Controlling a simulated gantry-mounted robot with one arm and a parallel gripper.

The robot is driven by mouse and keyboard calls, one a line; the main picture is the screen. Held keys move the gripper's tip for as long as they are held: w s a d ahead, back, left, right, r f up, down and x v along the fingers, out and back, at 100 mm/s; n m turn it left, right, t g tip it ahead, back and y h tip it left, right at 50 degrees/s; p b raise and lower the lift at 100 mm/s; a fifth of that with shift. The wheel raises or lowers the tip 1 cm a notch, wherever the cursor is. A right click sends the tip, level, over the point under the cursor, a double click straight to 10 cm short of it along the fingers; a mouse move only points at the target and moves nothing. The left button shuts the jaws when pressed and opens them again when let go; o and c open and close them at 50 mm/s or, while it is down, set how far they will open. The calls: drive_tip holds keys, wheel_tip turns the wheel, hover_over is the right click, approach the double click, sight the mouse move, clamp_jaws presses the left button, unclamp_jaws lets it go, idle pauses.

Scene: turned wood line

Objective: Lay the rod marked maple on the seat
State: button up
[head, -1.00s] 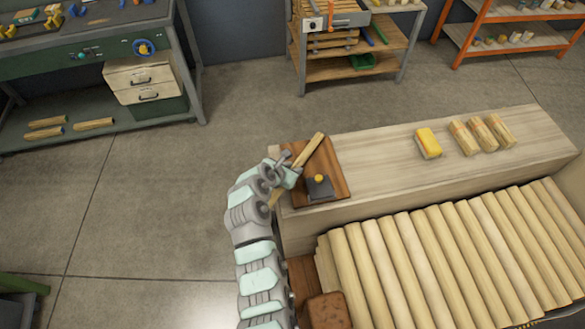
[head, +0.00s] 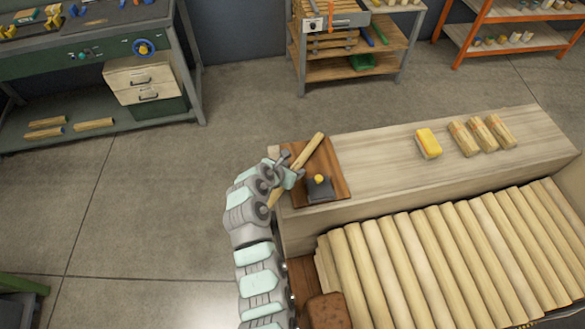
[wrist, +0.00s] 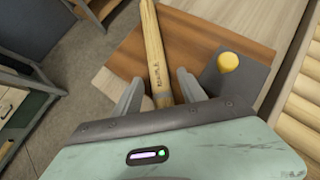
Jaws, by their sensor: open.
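A pale wooden rod (head: 309,153) lies slanting over a dark brown board (head: 331,167) at the left end of the bench. In the wrist view the rod (wrist: 155,50) carries dark lettering that looks like MAPLE and a grey band near my gripper. My gripper (wrist: 160,86) is open, with one finger on each side of the rod and a gap showing to both. My gripper (head: 288,171) hides part of the rod in the head view, and its lower end sticks out past the board's left edge. I cannot tell for certain which surface is the seat.
A dark block with a yellow knob (head: 319,187) stands on the board, right of the rod. A yellow block (head: 428,143) and several short wood pieces (head: 481,135) lie farther right on the pale bench (head: 375,150). Many pale rods (head: 450,255) fill the bin in front.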

drive_tip(key=v, duration=1)
drive_tip(key=shift+a+r, duration=0.2)
drive_tip(key=shift+r, duration=0.05)
drive_tip(key=shift+o, duration=0.5)
drive_tip(key=shift+s+a+r, duration=0.1)
drive_tip(key=shift+s+r, duration=0.15)
drive_tip(key=shift+s, duration=0.2)
